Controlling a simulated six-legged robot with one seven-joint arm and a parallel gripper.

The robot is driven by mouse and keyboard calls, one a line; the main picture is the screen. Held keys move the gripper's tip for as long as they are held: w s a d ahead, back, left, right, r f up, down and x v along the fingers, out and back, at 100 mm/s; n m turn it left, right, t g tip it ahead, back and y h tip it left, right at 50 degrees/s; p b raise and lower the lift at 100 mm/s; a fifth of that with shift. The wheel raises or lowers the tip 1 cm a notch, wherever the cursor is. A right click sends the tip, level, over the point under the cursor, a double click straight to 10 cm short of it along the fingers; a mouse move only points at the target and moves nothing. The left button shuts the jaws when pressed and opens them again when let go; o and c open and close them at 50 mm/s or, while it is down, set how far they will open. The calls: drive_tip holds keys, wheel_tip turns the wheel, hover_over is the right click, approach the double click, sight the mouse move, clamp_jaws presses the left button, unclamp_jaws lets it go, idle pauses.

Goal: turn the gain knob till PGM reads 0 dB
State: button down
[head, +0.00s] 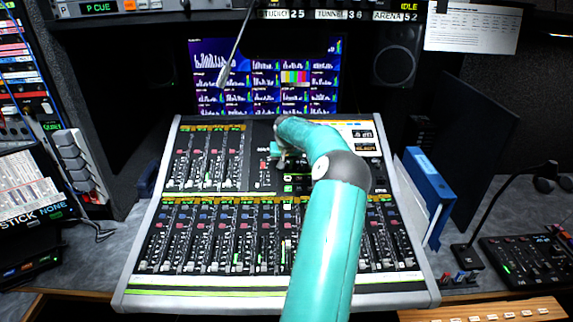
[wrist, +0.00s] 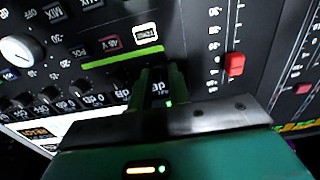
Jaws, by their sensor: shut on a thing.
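The mixing console (head: 150,280) fills the middle of the head view. My gripper (head: 280,152) is over its upper middle, mostly hidden by my own wrist. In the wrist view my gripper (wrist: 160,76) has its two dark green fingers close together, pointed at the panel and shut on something. I take it to be the gain knob, which the fingers hide. A small dark readout (head: 362,134) at the console's upper right shows a figure ending in dB. Its digits are too small to read, and I cannot tell whether it is PGM.
In the wrist view a white knob (wrist: 20,50), a red fader cap (wrist: 234,64) and a 48 V button (wrist: 110,43) are near the fingers. A blue binder (head: 428,185) stands right of the console. A thin microphone boom (head: 235,50) hangs before the screen.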

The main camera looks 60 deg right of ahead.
drive_tip(key=shift+m, duration=0.4)
drive_tip(key=shift+r+m, duration=0.1)
drive_tip(key=shift+m, duration=0.5)
drive_tip(key=shift+s+m, duration=0.1)
drive_tip(key=shift+m, duration=1.8)
drive_tip(key=c, duration=1.3)
unclamp_jaws()
